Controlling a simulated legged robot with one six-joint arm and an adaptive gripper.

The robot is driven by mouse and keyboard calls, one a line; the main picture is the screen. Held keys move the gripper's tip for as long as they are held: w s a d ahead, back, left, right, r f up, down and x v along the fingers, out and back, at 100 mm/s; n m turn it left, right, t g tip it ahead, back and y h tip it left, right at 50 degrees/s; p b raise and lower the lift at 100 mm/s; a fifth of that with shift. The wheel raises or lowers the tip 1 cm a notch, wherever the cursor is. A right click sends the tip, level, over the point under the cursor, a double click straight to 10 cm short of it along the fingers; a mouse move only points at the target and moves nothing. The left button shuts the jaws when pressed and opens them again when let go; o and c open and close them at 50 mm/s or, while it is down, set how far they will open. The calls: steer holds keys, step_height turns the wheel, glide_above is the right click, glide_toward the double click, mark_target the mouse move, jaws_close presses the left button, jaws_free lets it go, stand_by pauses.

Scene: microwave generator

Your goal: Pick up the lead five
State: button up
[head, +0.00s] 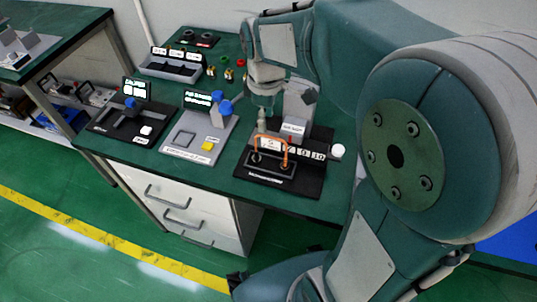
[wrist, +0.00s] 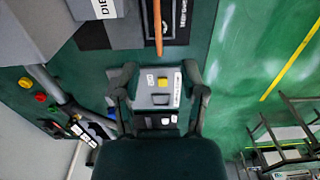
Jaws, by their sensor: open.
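My gripper (wrist: 160,70) is open and empty in the wrist view, with its two dark fingers spread apart. The grey middle station with a yellow button (wrist: 163,85) shows between and beyond the fingers. In the head view my arm's end (head: 264,92) hangs over the back of the black right-hand station; its fingertips cannot be made out there. An orange bent lead (head: 270,140) stands on that station, beside white number tiles (head: 302,153). The orange lead also shows in the wrist view (wrist: 158,25). No number five is readable, so I cannot tell which thing is lead five.
A grey tray (head: 170,68) with white-labelled pieces sits at the back. Red and green buttons (head: 224,61) are near the back edge. Open floor lies in front.

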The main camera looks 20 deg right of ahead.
mark_target(269, 135)
step_height(269, 135, down, 4)
steer(key=shift+r, duration=0.2)
steer(key=shift+s+d+f, duration=0.1)
steer(key=shift+d+f, duration=0.1)
steer(key=shift+f, duration=1.15)
steer(key=shift+s+d+f, duration=0.1)
steer(key=shift+d+f, duration=0.05)
steer(key=shift+f, duration=1.2)
jaws_close()
